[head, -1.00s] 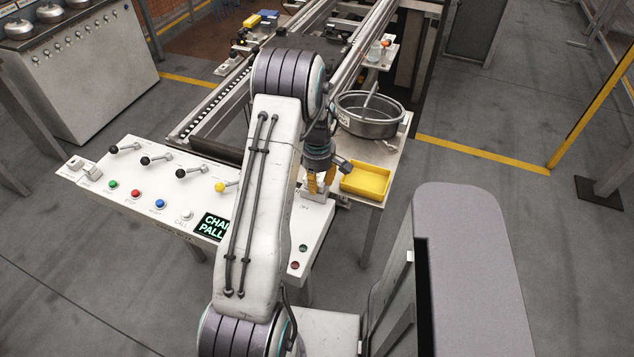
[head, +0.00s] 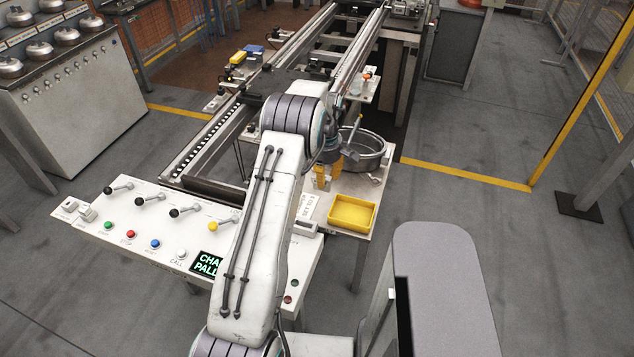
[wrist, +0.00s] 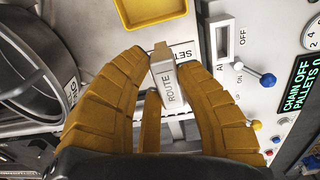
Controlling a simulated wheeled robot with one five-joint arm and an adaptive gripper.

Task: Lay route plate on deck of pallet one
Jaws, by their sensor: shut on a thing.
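My gripper (head: 327,176) is in the head view beside the metal pot, above the small side table. In the wrist view its yellow fingers (wrist: 165,85) are closed on the route plate (wrist: 168,86), a small pale block marked ROUTE. The plate sticks out past the fingertips, and a white label reading SET shows behind it. I cannot make out the plate in the head view. The conveyor rails (head: 352,62) run away at the top of the head view. I cannot tell which part is the deck of pallet one.
A yellow tray (head: 352,212) and a round metal pot (head: 366,152) stand on the side table. A control console (head: 140,225) with levers and coloured buttons is at the left. A metal cabinet (head: 60,110) stands further left. Open floor lies at the right.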

